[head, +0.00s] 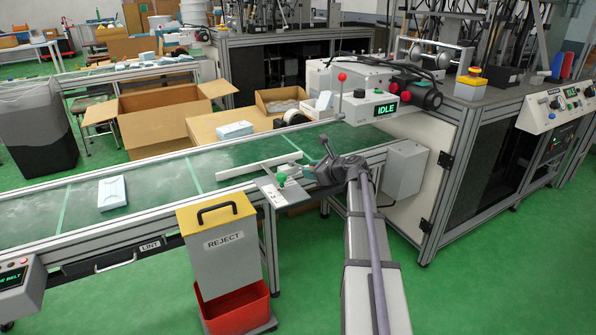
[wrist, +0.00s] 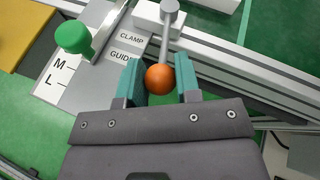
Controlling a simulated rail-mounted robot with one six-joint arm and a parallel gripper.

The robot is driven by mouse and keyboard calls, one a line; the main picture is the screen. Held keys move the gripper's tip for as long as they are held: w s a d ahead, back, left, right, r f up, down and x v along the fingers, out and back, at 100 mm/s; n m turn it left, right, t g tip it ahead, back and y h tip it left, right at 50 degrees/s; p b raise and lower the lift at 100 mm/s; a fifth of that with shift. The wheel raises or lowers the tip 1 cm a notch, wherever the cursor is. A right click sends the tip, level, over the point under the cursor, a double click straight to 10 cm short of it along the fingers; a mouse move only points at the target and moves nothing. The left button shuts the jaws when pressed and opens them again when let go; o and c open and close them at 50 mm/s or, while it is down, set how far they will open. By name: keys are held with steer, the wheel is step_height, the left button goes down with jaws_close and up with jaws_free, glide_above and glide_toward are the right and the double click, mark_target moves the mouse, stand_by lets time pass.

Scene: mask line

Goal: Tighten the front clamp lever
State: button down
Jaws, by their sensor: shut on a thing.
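The front clamp lever, a grey metal rod with an orange ball knob (wrist: 160,79), shows in the wrist view. Its rod runs up to a round grey pivot on a white block (wrist: 150,17). My gripper (wrist: 160,68) has its two teal jaws on either side of the orange knob and is shut on it. Beside it is a grey plate (wrist: 66,92) marked CLAMP, GUIDE, M and L, with a green knob (wrist: 73,36). In the head view my gripper (head: 308,173) is at the conveyor's near edge; my arm hides the orange knob there.
The yellow-topped REJECT bin (head: 218,250) stands left of my arm.

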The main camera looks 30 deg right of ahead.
steer(key=c, duration=0.8)
jaws_free()
steer(key=shift+s, duration=0.1)
steer(key=p+v, duration=0.4)
steer(key=v, duration=0.6)
steer(key=shift+s+r, duration=0.1)
steer(key=shift+s, duration=0.25)
